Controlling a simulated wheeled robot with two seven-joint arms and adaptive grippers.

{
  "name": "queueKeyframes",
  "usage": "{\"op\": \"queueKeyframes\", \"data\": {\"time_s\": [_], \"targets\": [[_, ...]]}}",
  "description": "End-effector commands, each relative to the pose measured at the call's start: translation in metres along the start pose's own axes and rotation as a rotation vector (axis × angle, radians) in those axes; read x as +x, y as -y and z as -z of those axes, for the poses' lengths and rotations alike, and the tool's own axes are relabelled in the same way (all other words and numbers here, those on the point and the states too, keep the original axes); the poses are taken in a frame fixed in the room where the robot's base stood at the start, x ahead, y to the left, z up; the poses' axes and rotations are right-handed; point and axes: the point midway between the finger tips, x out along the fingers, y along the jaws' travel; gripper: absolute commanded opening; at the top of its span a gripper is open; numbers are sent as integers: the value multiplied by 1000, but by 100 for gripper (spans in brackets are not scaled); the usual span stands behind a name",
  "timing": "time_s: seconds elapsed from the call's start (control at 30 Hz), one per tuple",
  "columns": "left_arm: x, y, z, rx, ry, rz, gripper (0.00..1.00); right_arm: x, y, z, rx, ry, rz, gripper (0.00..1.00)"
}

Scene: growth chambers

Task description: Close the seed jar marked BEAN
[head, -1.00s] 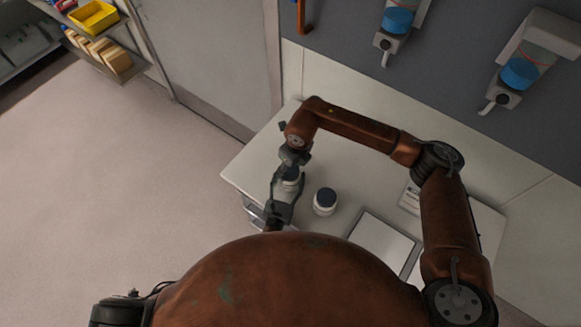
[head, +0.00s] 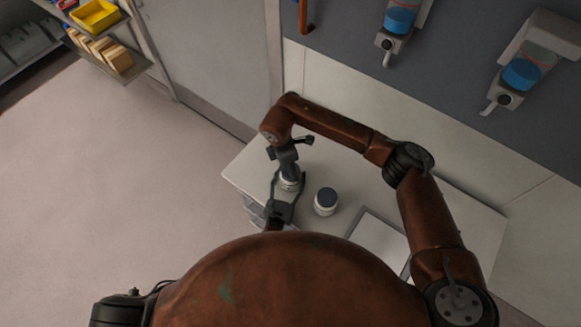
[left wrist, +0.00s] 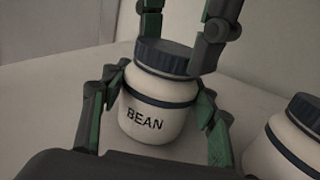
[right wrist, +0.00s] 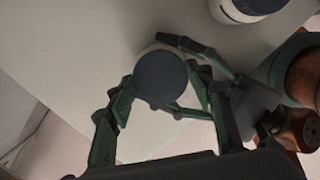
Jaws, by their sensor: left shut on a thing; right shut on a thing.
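The white BEAN jar (left wrist: 145,122) stands on the table near its left corner; it also shows in the head view (head: 290,184). My left gripper (head: 284,200) is shut around the jar's body, one finger on each side in the left wrist view (left wrist: 160,112). A dark ribbed lid (left wrist: 165,57) sits on the jar's mouth and looks round from above in the right wrist view (right wrist: 161,78). My right gripper (head: 288,170) comes from above and is shut on the lid, its fingers on both sides (right wrist: 160,92). The lid's thread is hidden.
A second jar with a dark lid (head: 326,201) stands close to the right of the BEAN jar. A flat pale panel with a dark rim (head: 378,246) lies further right. Dispensers with blue contents (head: 400,18) hang on the back wall.

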Motion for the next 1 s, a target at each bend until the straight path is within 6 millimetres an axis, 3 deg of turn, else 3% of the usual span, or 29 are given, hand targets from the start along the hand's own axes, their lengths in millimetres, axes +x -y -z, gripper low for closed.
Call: {"op": "queueKeyframes", "data": {"time_s": [0.07, 0.2, 0.23, 0.5, 0.8, 1.0], "targets": [[-1, 0, 1, 1, -3, 0, 0, -1, -1, -1, 119, 0, 17, 41], [-1, 0, 1, 1, -3, 0, 0, -1, -1, -1, 116, 1, 15, 41], [-1, 0, 1, 1, -3, 0, 0, -1, -1, -1, 116, 1, 15, 49], [-1, 0, 1, 1, -3, 1, 0, 0, -1, -1, 112, 0, 15, 65], [-1, 0, 1, 1, -2, 1, 0, -2, -1, -1, 111, 0, 15, 65], [-1, 0, 1, 1, -2, 1, 0, -23, -1, -4, 109, 0, 13, 65]]}}
